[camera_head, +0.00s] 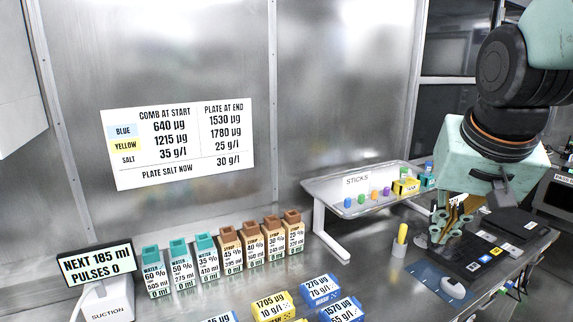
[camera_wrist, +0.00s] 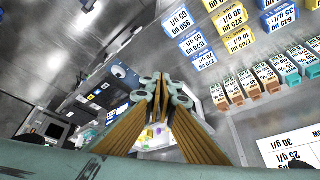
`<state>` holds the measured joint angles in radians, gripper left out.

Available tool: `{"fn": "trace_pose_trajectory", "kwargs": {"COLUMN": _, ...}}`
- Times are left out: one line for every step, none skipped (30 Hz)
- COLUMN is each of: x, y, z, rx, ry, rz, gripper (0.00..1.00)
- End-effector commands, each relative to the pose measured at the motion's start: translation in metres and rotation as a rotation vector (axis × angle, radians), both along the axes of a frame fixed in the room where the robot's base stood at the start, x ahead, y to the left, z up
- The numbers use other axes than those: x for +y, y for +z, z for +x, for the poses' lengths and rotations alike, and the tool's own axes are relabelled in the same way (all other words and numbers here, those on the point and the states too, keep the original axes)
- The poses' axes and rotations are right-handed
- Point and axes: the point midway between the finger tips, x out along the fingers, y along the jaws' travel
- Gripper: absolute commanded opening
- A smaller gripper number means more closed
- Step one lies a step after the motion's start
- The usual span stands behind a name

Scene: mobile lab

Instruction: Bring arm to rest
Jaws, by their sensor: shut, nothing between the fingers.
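My arm reaches in from the upper right of the head view, with its teal and black wrist above the right end of the bench. My gripper (camera_head: 441,232) points down from it, above the bench near a dark mat. In the wrist view my gripper (camera_wrist: 163,90) shows its teal-jointed, tan fingers brought together at the tips, with nothing held between them.
Several labelled bottles (camera_head: 230,248) line the back, with yellow and blue boxes (camera_head: 272,306) in front. A suction display (camera_head: 95,265) stands at left.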

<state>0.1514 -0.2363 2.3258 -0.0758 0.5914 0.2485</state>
Motion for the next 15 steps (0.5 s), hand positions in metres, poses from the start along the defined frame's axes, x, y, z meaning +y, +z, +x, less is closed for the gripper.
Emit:
{"fn": "trace_pose_trajectory", "kwargs": {"x": 0.006, "y": 0.002, "z": -0.010, "rx": 0.003, "ry": 0.015, "rz": -0.002, "gripper": 0.00}}
{"fn": "trace_pose_trajectory", "kwargs": {"x": 0.009, "y": 0.002, "z": -0.016, "rx": 0.007, "ry": 0.024, "rz": -0.003, "gripper": 0.00}}
{"fn": "trace_pose_trajectory", "kwargs": {"x": 0.012, "y": 0.003, "z": -0.024, "rx": 0.012, "ry": 0.034, "rz": -0.004, "gripper": 0.00}}
{"fn": "trace_pose_trajectory", "kwargs": {"x": 0.015, "y": 0.003, "z": -0.030, "rx": 0.016, "ry": 0.044, "rz": -0.005, "gripper": 0.00}}
{"fn": "trace_pose_trajectory", "kwargs": {"x": 0.018, "y": 0.003, "z": -0.036, "rx": 0.019, "ry": 0.053, "rz": -0.007, "gripper": 0.00}}
{"fn": "trace_pose_trajectory", "kwargs": {"x": 0.022, "y": 0.004, "z": -0.043, "rx": 0.023, "ry": 0.064, "rz": -0.008, "gripper": 0.00}}
{"fn": "trace_pose_trajectory", "kwargs": {"x": 0.024, "y": 0.004, "z": -0.049, "rx": 0.026, "ry": 0.073, "rz": -0.009, "gripper": 0.00}}
{"fn": "trace_pose_trajectory", "kwargs": {"x": 0.027, "y": 0.004, "z": -0.055, "rx": 0.030, "ry": 0.081, "rz": -0.009, "gripper": 0.00}}
{"fn": "trace_pose_trajectory", "kwargs": {"x": 0.031, "y": 0.004, "z": -0.064, "rx": 0.035, "ry": 0.094, "rz": -0.010, "gripper": 0.00}}
{"fn": "trace_pose_trajectory", "kwargs": {"x": 0.033, "y": 0.003, "z": -0.069, "rx": 0.039, "ry": 0.103, "rz": -0.011, "gripper": 0.00}}
{"fn": "trace_pose_trajectory", "kwargs": {"x": 0.036, "y": 0.004, "z": -0.075, "rx": 0.042, "ry": 0.111, "rz": -0.011, "gripper": 0.00}}
{"fn": "trace_pose_trajectory", "kwargs": {"x": 0.039, "y": 0.004, "z": -0.083, "rx": 0.047, "ry": 0.123, "rz": -0.012, "gripper": 0.00}}
{"fn": "trace_pose_trajectory", "kwargs": {"x": 0.042, "y": 0.003, "z": -0.089, "rx": 0.050, "ry": 0.132, "rz": -0.013, "gripper": 0.00}}
{"fn": "trace_pose_trajectory", "kwargs": {"x": 0.044, "y": 0.003, "z": -0.095, "rx": 0.053, "ry": 0.142, "rz": -0.014, "gripper": 0.00}}
{"fn": "trace_pose_trajectory", "kwargs": {"x": 0.047, "y": 0.002, "z": -0.104, "rx": 0.058, "ry": 0.153, "rz": -0.015, "gripper": 0.00}}
